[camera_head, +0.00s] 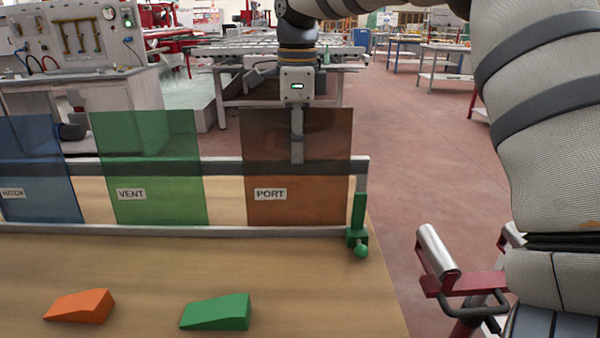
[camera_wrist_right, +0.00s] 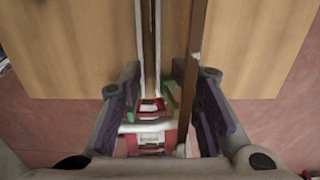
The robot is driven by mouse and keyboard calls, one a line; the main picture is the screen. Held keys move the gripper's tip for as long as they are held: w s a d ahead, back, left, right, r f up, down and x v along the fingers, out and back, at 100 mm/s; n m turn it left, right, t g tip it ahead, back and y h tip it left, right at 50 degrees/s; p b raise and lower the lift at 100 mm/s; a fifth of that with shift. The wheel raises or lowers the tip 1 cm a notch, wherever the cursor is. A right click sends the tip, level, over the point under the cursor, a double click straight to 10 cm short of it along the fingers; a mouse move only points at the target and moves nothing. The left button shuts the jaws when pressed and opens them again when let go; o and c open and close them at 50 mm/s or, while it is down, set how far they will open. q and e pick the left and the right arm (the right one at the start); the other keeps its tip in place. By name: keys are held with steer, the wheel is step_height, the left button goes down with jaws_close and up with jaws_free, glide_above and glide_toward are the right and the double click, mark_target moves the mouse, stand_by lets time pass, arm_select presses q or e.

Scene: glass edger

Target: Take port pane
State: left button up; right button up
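The port pane (camera_head: 297,205), a brown see-through sheet labelled PORT, stands upright in the rack at the right end. My right gripper (camera_head: 297,148) is above and behind it in the head view; its lower part shows dimly through the glass. In the right wrist view the gripper (camera_wrist_right: 166,85) has its two dark-padded fingers spread apart. A thin brown edge (camera_wrist_right: 192,85), apparently the pane's, runs between them, closer to the right finger. I cannot tell whether it touches that finger. My left gripper is not in view.
The rack's rail (camera_head: 225,165) also holds a green VENT pane (camera_head: 150,165) and a blue HATCH pane (camera_head: 40,165). A green clamp (camera_head: 357,220) is at the rack's right end. An orange wedge (camera_head: 80,306) and a green wedge (camera_head: 216,312) lie on the wooden table (camera_head: 140,270).

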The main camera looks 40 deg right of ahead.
steer(key=shift+w+a+f, duration=0.1)
steer(key=shift+f, duration=0.05)
jaws_close()
steer(key=shift+r, duration=0.3)
